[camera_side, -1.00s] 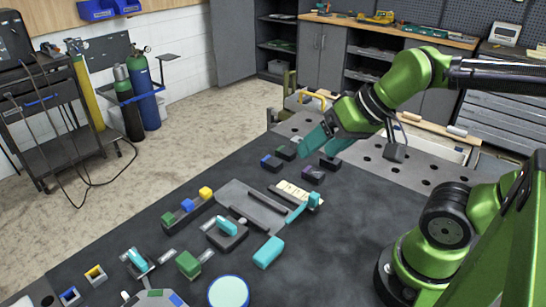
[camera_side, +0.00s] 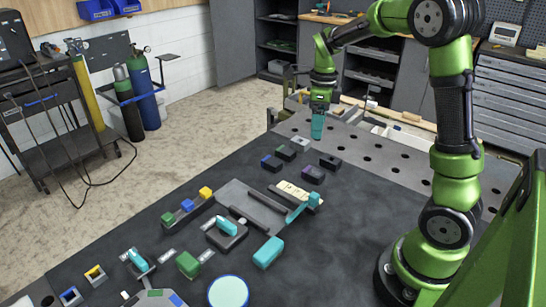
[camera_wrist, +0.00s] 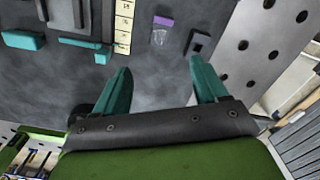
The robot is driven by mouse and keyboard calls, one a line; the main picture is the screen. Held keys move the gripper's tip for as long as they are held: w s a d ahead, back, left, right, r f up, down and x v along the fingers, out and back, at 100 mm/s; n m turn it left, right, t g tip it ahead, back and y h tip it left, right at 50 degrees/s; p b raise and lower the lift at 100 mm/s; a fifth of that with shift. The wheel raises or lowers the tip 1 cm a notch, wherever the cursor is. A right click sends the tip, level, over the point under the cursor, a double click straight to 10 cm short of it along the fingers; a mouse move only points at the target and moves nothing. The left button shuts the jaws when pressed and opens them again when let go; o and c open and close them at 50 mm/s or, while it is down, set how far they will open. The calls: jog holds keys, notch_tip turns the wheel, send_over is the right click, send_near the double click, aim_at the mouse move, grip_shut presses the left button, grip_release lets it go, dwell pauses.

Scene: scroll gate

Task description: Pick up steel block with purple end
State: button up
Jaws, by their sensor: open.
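The steel block with a purple end (camera_wrist: 160,33) lies on the dark mat, ahead of my fingertips in the wrist view. In the side view it is a small dark block with a purple patch (camera_side: 313,174). My gripper (camera_wrist: 160,65) is open and empty, with its two teal fingers apart. In the side view my gripper (camera_side: 317,128) points down, above and behind the block, apart from it. The fingers overlap there.
A black block (camera_side: 330,161) lies close behind the purple-ended block. Blue (camera_side: 271,162), green (camera_side: 286,152) and pale (camera_side: 300,143) blocks lie to its left. A cream marked strip (camera_side: 291,190) and a teal-handled piece (camera_side: 303,207) lie in front. A perforated grey plate (camera_side: 371,157) lies behind.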

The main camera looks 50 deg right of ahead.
aim_at(314, 172)
notch_tip(314, 172, down, 16)
jog(key=m, duration=0.4)
jog(key=shift+w+d+m, duration=0.1)
jog(key=shift+d+m, duration=0.05)
jog(key=shift+m, duration=0.25)
jog(key=shift+r, duration=0.1)
grip_shut()
dwell(0.3)
